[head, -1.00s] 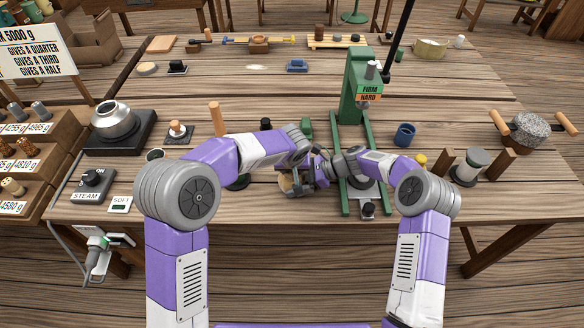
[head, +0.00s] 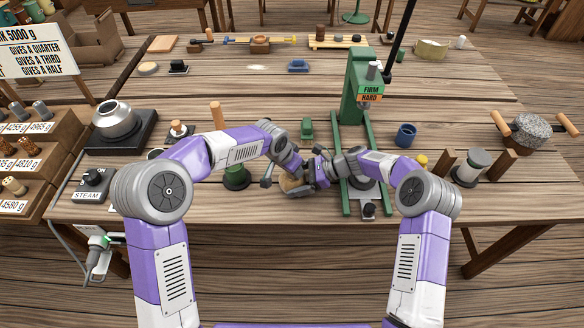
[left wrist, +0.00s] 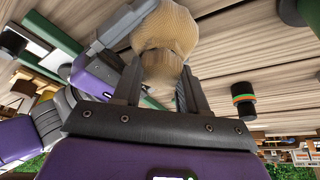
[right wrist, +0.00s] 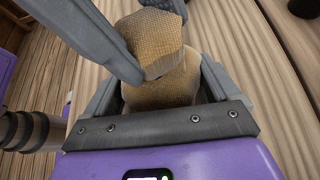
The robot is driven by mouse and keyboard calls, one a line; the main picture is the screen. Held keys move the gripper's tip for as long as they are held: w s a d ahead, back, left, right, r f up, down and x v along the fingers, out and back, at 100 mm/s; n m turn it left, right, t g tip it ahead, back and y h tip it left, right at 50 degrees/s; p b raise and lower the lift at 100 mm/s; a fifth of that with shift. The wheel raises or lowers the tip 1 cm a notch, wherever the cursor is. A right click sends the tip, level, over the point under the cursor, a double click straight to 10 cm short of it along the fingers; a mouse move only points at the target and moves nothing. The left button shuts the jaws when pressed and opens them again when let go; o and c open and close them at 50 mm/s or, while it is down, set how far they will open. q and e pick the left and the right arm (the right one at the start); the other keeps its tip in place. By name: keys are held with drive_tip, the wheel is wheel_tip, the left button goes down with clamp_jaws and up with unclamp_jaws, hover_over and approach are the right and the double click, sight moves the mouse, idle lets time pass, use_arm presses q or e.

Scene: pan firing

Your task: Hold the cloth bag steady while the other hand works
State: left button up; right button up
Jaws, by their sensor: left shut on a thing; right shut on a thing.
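The tan woven cloth bag (head: 291,187) is low over the front middle of the table, left of the green press, and partly hidden by my grippers. My left gripper (head: 284,178) is shut on the bag from the left; the left wrist view shows the bag (left wrist: 165,45) between its fingers (left wrist: 160,88). My right gripper (head: 306,180) is shut on the bag from the right; the right wrist view shows the bag (right wrist: 155,85) between its fingers (right wrist: 160,92). A grey finger crosses in front of the bag there. I cannot tell whether the bag touches the table.
The green press (head: 355,90) stands just right of the bag, its rails (head: 345,190) running toward the front edge. A blue cup (head: 404,135) and a weight between wooden blocks (head: 469,166) stand further right. A silver pot (head: 115,120) sits at left.

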use_arm(q)
drive_tip(key=m+g, duration=0.1)
drive_tip(key=m, duration=0.1)
drive_tip(key=m+h, duration=0.1)
drive_tip(key=m, duration=0.2)
drive_tip(key=shift+w+a+m+g, duration=0.1)
drive_tip(key=shift+w+m+g, duration=0.05)
drive_tip(key=shift+m+g, duration=0.2)
drive_tip(key=m+g, duration=0.1)
drive_tip(key=m, duration=0.1)
drive_tip(key=m+g, duration=0.1)
drive_tip(key=m, duration=0.1)
drive_tip(key=shift+w+h, duration=0.1)
drive_tip(key=shift+h, duration=0.3)
drive_tip(key=m+g, duration=0.1)
drive_tip(key=m, duration=0.2)
drive_tip(key=m+g, duration=0.1)
drive_tip(key=m, duration=0.2)
drive_tip(key=shift+w+y, duration=0.15)
drive_tip(key=shift+y, duration=0.15)
drive_tip(key=m, duration=0.2)
drive_tip(key=m+g+y, duration=0.1)
drive_tip(key=m, duration=0.1)
drive_tip(key=shift+w+m+g, duration=0.1)
drive_tip(key=shift+m+g, duration=0.15)
drive_tip(key=o, duration=1.1)
